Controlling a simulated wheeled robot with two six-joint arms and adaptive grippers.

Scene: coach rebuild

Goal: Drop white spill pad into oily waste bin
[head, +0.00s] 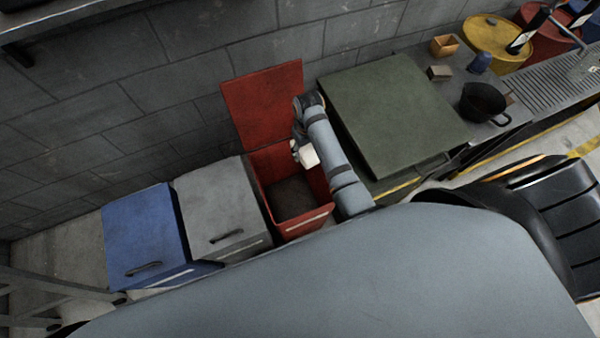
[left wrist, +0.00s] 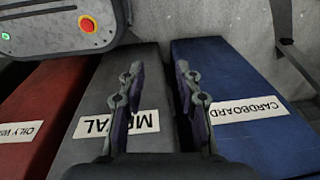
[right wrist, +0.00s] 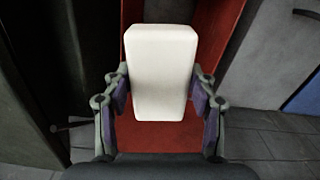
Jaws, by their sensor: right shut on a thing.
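The white spill pad (head: 309,155) is a pale block held in my right gripper (head: 299,149). In the right wrist view the pad (right wrist: 162,62) stands between the two fingers (right wrist: 163,100), which are shut on its sides, with red bin surfaces behind it. The oily waste bin (head: 318,216) is red, its lid (head: 264,103) raised against the wall. In the head view the pad shows over the bin's opening, towards its back. The bin's label (left wrist: 20,132) shows in the left wrist view. My left gripper (left wrist: 160,100) is open and empty, facing the bins.
A grey metal bin (head: 222,208) and a blue cardboard bin (head: 144,233) stand left of the red bin, both lidded. A dark green cabinet (head: 390,105) stands close on its right. Beyond it is a counter with a black pot (head: 484,104). A block wall runs behind.

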